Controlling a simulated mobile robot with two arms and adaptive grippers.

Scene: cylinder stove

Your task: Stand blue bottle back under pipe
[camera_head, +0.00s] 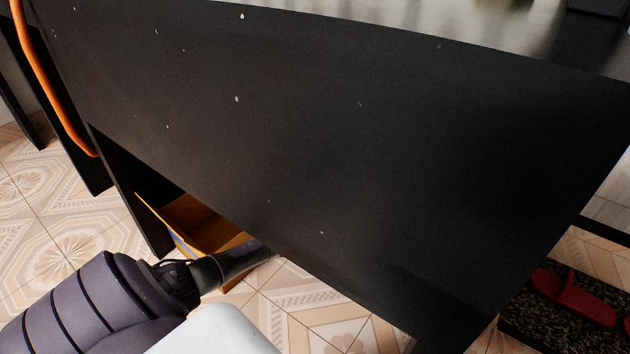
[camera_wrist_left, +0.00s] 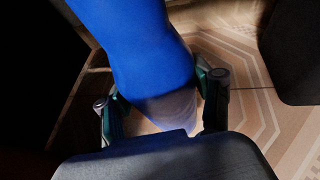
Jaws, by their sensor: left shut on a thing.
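The blue bottle (camera_wrist_left: 148,50) fills the upper middle of the left wrist view, with a greyish lower part (camera_wrist_left: 168,108). My left gripper (camera_wrist_left: 162,95) has a finger on each side of it and is shut on it. The bottle leans somewhat in that view, and its top is cut off. In the head view my left arm reaches in from the lower left, and its end (camera_head: 240,258) passes under the black counter, so the fingers and bottle are hidden there. An orange pipe (camera_head: 45,85) runs down the counter's left side. My right gripper is not in view.
The black counter (camera_head: 300,130) covers most of the head view. A yellow-brown open box (camera_head: 190,222) stands on the tiled floor (camera_head: 300,310) under it, close to my left arm. Red slippers (camera_head: 572,296) lie on a dark mat (camera_head: 535,318) at the right.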

